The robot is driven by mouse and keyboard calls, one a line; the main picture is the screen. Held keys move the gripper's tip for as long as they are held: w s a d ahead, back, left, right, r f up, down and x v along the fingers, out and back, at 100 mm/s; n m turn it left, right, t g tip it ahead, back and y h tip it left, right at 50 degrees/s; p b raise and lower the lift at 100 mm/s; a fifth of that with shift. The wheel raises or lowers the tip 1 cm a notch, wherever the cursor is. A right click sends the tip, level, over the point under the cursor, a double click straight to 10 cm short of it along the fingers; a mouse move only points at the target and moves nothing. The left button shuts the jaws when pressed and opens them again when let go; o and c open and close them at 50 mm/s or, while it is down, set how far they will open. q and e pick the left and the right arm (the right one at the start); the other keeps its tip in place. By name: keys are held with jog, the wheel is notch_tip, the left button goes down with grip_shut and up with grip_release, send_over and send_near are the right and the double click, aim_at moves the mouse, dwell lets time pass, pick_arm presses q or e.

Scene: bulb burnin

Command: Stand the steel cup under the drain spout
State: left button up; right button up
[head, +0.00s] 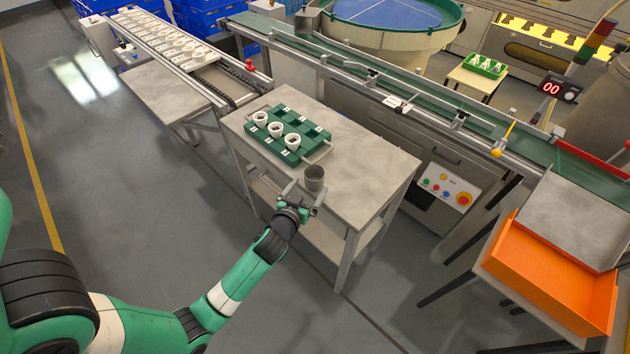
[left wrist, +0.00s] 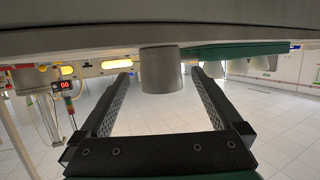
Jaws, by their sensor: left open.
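The steel cup (head: 314,179) stands upright on the grey work table (head: 362,165), near its front edge. My left gripper (head: 300,196) is open at that edge, right beside the cup. In the left wrist view the picture is upside down, and the cup (left wrist: 161,72) shows between the two open fingers with a gap on each side. It is not held. I cannot make out a drain spout in either view. My right gripper is not in view.
A green tray (head: 318,137) with several white sockets or cups sits behind the steel cup. The conveyor (head: 430,100) runs behind the table. An orange bin (head: 540,275) stands at the right. The table's right part is bare.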

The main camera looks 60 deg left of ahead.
aim_at(318, 167)
pick_arm(q)
jog(key=shift+w+a+f, duration=0.1)
jog(key=shift+a+f, duration=0.05)
jog(key=shift+a, duration=0.05)
jog(key=b+x, duration=0.2)
jog(key=x, duration=0.3)
jog(key=shift+f, duration=0.1)
jog(key=c, duration=1.4)
jog(key=shift+r+p, duration=0.3)
jog(key=shift+r, duration=0.2)
jog(key=shift+c, duration=0.2)
notch_tip(318, 167, up, 3)
jog(key=shift+f+p, duration=0.1)
jog(key=shift+p, duration=0.9)
jog(key=s+d+r+p, duration=0.2)
jog(key=d+r+p, duration=0.2)
jog(key=d, duration=0.2)
jog(key=s+d+r+p, duration=0.2)
jog(key=d+r+p, duration=0.1)
jog(key=d+r, duration=0.2)
jog(key=shift+s+d+r+p, duration=0.15)
jog(key=shift+s+d+p, duration=0.2)
jog(key=shift+d, duration=0.85)
